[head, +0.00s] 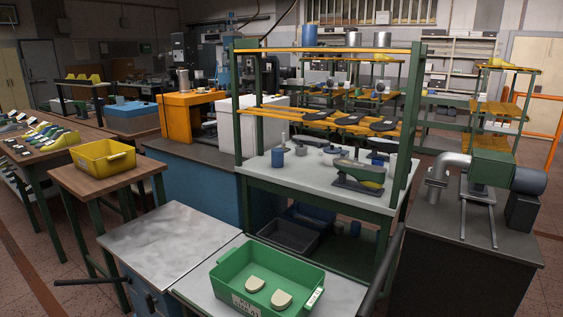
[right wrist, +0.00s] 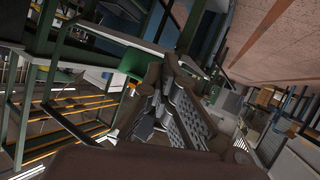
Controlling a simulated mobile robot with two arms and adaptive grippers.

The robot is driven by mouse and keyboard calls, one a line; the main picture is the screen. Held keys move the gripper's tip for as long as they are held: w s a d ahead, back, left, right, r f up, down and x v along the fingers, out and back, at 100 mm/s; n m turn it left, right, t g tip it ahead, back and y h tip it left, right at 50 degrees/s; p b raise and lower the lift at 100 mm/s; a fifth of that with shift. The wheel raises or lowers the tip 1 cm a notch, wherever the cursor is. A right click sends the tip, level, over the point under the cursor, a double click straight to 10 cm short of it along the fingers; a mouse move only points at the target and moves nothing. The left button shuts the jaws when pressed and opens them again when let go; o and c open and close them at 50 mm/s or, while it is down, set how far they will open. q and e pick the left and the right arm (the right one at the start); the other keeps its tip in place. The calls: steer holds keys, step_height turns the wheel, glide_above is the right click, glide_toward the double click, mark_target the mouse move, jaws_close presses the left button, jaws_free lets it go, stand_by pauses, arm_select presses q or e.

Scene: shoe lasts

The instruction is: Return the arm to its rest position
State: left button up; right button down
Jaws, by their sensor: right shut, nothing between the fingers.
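My right gripper (right wrist: 163,72) shows in the right wrist view, with its dark fingers drawn together and nothing held between them. The view is strongly tilted, and green frame bars and the floor lie beyond the fingers. I cannot tell the exact distance to those bars. Neither of my grippers shows in the head view. My left gripper is in no view.
A green bin (head: 226,285) with two pale shoe-last pieces stands on a grey metal top at the front. Behind it is a green-framed workbench (head: 262,172) with shelves. A yellow bin (head: 88,165) sits on a wooden table at left. A machine bench (head: 440,225) stands at right.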

steer(key=s+d+f+m+g+h, duration=0.2)
steer(key=s+f+m+g+h, duration=0.3)
steer(key=f, duration=0.7)
steer(key=s+a+f+g, duration=0.2)
steer(key=s+f, duration=0.3)
steer(key=s, duration=0.3)
steer(key=s+a+f+g, duration=0.2)
steer(key=s+a+f, duration=0.2)
steer(key=s, duration=0.4)
steer(key=s+a+f+g, duration=0.2)
steer(key=s+a+f, duration=0.2)
steer(key=s, duration=0.5)
step_height(320, 180, down, 2)
steer(key=shift+f+n, duration=0.2)
steer(key=shift+n, duration=0.1)
steer(key=shift+s, duration=0.1)
